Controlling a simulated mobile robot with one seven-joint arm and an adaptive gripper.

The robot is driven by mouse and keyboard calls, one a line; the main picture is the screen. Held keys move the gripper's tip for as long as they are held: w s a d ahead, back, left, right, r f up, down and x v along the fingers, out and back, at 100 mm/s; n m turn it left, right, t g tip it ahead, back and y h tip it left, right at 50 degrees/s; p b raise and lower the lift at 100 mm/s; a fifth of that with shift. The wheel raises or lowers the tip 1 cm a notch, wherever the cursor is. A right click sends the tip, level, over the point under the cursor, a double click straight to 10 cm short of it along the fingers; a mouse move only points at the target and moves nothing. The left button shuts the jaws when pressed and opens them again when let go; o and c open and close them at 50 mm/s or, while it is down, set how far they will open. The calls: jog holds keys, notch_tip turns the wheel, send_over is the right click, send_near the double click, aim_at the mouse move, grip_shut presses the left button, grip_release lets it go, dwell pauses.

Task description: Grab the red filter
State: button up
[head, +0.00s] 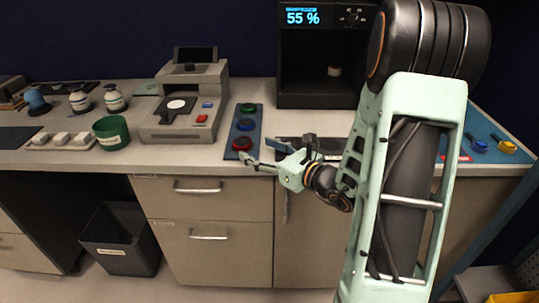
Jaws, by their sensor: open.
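The red filter (241,144) is a round disc at the near end of a dark blue strip (253,136). A blue filter (245,125) and a green filter (248,107) sit behind it in a row. My gripper (256,150) is open, just right of the red filter near the counter's front edge, with its fingers pointing left. One fingertip appears close to the red filter's near side; I cannot tell whether it touches. Nothing shows between the fingers.
Left of the strip stands a grey instrument (182,110) with red and blue buttons. A green cup (112,132) is further left. A black chamber (320,75) with a lit display stands behind. My arm hides part of the counter on the right.

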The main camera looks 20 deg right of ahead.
aim_at(244, 144)
jog(key=x, duration=0.6)
jog(key=shift+w+a, duration=0.1)
jog(key=c, duration=1.2)
jog(key=shift+c, duration=0.2)
